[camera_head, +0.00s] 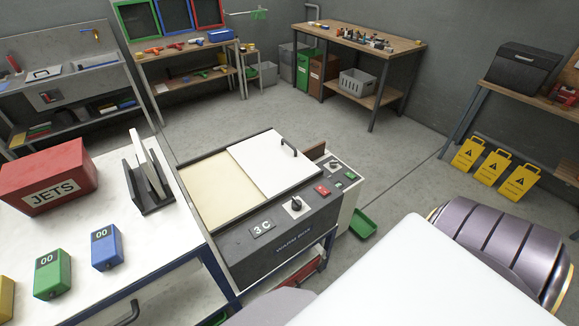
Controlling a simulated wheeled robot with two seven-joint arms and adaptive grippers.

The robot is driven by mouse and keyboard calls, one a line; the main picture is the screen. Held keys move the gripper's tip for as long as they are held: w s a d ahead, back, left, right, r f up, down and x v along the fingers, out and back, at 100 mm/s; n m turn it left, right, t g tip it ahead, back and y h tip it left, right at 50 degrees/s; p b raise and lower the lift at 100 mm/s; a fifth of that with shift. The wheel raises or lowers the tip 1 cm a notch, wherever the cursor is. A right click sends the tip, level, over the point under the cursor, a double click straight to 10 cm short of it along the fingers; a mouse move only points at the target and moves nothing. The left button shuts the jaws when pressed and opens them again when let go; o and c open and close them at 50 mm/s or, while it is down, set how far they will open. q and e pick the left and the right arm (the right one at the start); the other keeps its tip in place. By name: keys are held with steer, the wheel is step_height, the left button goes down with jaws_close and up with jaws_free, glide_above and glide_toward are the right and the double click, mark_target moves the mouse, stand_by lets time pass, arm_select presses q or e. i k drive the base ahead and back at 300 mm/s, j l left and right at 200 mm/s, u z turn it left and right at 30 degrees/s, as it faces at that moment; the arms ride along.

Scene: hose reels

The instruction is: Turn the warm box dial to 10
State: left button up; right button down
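The warm box (232,247) is a dark grey box in the middle of the head view, with "WARM BOX" lettered on its front. On its sloped panel sit a round dial (296,204) with a black knob on a white face, a small display (263,229) reading "3 C", and a red switch (322,191). The dial's marks are too small to read. A white lid (262,166) with a black handle covers the right part of its top; the left part shows a cream surface. Neither of my grippers is in view, and nothing touches the dial.
A white table (150,240) at left holds a red JETS box (48,176), a dark rack (150,190), and green (52,274) and blue (107,247) "00" timers. A white unit (345,185) with another knob adjoins the warm box's right side.

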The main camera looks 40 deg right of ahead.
mark_target(296, 204)
steer(key=z, duration=1.15)
